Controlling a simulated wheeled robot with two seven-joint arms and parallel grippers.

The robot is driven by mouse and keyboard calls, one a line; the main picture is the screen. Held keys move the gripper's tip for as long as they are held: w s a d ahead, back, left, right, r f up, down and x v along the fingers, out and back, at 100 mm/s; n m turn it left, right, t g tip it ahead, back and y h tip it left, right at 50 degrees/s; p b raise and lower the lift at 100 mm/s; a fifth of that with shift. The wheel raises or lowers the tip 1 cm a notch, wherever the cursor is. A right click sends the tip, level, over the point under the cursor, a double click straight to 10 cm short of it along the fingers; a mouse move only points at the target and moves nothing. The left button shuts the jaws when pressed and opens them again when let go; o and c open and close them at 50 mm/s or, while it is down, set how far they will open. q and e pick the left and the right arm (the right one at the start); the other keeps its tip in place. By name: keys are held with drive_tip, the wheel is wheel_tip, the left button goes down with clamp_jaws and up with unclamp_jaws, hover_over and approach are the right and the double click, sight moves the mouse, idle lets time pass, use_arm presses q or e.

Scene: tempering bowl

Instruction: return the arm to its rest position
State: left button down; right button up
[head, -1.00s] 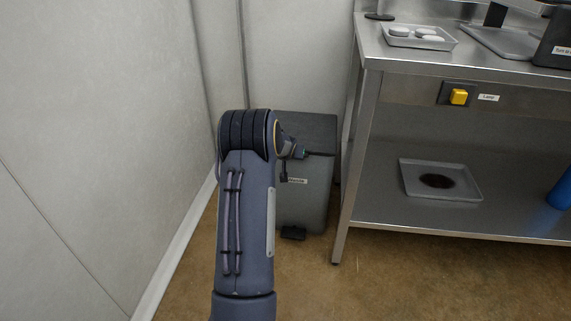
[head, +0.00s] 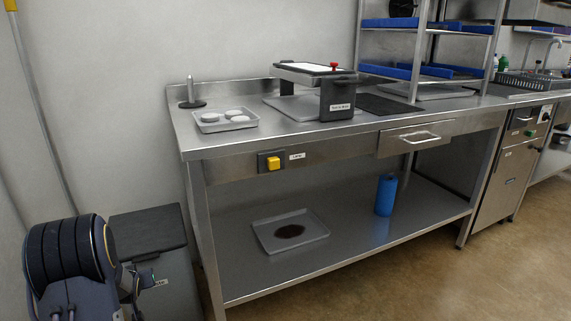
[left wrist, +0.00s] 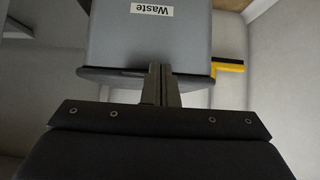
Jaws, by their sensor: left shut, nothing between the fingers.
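My left arm comes in at the lower left of the head view, in front of the grey waste bin (head: 150,232). Its gripper is mostly hidden there behind the arm's thick dark joint. In the left wrist view my left gripper (left wrist: 160,72) is shut, with its two fingers together and nothing between them. The bin (left wrist: 150,38) with its "Waste" label shows beyond the fingertips; I cannot tell the gap. My right gripper is in neither view.
A steel table (head: 330,130) stands right of the bin. It carries a tray (head: 226,126) of white pieces and a dark press-like device (head: 338,97). Its lower shelf holds a tray (head: 262,236) with a dark patch and a blue cylinder (head: 385,195). Brown floor is open at right.

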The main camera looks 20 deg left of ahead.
use_arm(q)
drive_tip(key=s+d+r+m+h, duration=0.1)
drive_tip(key=s+d+r+h, duration=0.4)
drive_tip(key=d, duration=0.6)
drive_tip(key=s+d+r+h, duration=0.1)
drive_tip(key=s+d+r, duration=0.3)
drive_tip(key=d+r, duration=0.55)
drive_tip(key=s+d+m+g+h, duration=0.2)
drive_tip(key=s+d+m+h, duration=0.25)
drive_tip(key=s+d, duration=1.15)
wheel_tip(320, 180, up, 34)
drive_tip(key=d+p, duration=0.1)
drive_tip(key=p, duration=3.3)
drive_tip(key=shift+w+r+m+p, duration=0.25)
drive_tip(key=shift+m+p, duration=0.15)
drive_tip(key=shift+m, duration=0.05)
